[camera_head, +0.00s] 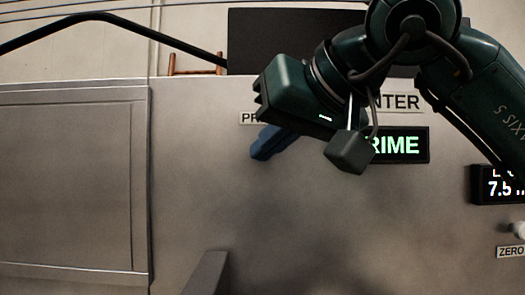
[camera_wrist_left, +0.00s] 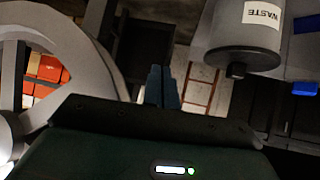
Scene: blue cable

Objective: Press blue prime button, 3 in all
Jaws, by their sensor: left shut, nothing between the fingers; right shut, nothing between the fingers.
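My right gripper (camera_head: 262,150) reaches in from the upper right, in front of the grey panel (camera_head: 230,200). Its dark blue fingers are shut together and point down-left, just below a white label starting "PR" (camera_head: 248,118). The blue prime button cannot be made out; the fingers and gripper body may cover it. A black display (camera_head: 410,145) glows green with "RIME" readable, its left end behind my arm. My left gripper (camera_wrist_left: 163,72) shows only in the left wrist view, its blue fingers shut and empty, away from the panel.
A label ending "NTER" (camera_head: 398,102) sits above the display. A second display (camera_head: 502,186) reads 7.5, with a "ZERO" label (camera_head: 510,252) below. In the left wrist view are a grey "WASTE" container (camera_wrist_left: 240,35), a large grey ring (camera_wrist_left: 75,35) and orange-red blocks (camera_wrist_left: 48,68).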

